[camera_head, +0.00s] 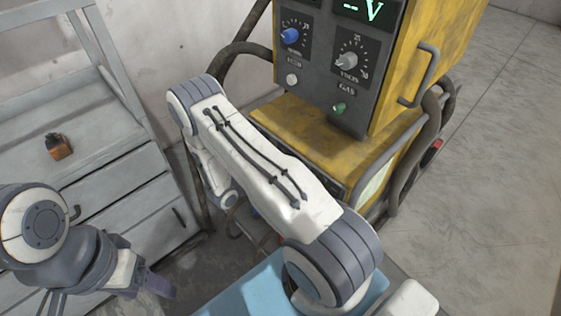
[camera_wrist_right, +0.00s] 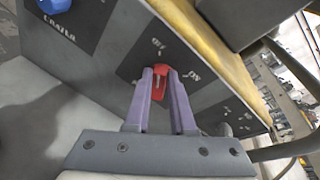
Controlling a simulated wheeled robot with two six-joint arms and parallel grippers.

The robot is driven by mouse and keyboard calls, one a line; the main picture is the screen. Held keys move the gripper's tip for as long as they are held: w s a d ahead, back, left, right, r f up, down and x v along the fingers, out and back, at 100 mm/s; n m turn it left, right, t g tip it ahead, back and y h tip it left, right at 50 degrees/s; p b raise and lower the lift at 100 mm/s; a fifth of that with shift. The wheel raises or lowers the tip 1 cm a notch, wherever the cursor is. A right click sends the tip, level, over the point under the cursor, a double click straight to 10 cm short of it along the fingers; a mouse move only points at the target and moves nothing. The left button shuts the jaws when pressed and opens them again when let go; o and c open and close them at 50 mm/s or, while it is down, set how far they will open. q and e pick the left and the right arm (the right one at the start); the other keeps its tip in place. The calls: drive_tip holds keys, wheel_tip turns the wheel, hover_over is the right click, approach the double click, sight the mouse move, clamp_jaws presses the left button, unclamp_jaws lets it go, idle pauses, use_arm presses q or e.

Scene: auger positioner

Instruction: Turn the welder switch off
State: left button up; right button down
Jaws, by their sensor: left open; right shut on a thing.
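The yellow and dark grey welder (camera_head: 325,80) stands at the upper middle of the head view. Its red switch (camera_wrist_right: 161,84) shows in the right wrist view on a dark label plate, with markings above and to the right of it. My right gripper (camera_wrist_right: 160,100) is shut on the red switch, one purple finger on each side. In the head view my right arm hides this gripper and the switch. My left gripper (camera_head: 115,288) is open and empty at the lower left of the head view, in front of the grey drawer cabinet.
The grey cabinet (camera_head: 125,190) at left carries a small orange and black object (camera_head: 59,146). A blue knob (camera_head: 290,36), a grey knob (camera_head: 347,61) and a green connector (camera_head: 338,108) are on the welder's front. Dark hoses run beside it. The floor at right is clear.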

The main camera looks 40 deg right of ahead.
drive_tip(key=shift+w+n+g, duration=0.2)
drive_tip(key=shift+n+g, duration=0.2)
drive_tip(key=shift+n, duration=0.4)
drive_tip(key=shift+f, duration=0.1)
drive_tip(key=c, duration=0.8)
unclamp_jaws()
drive_tip(key=shift+o, duration=0.2)
drive_tip(key=v, duration=1)
drive_tip(key=shift+a, duration=0.3)
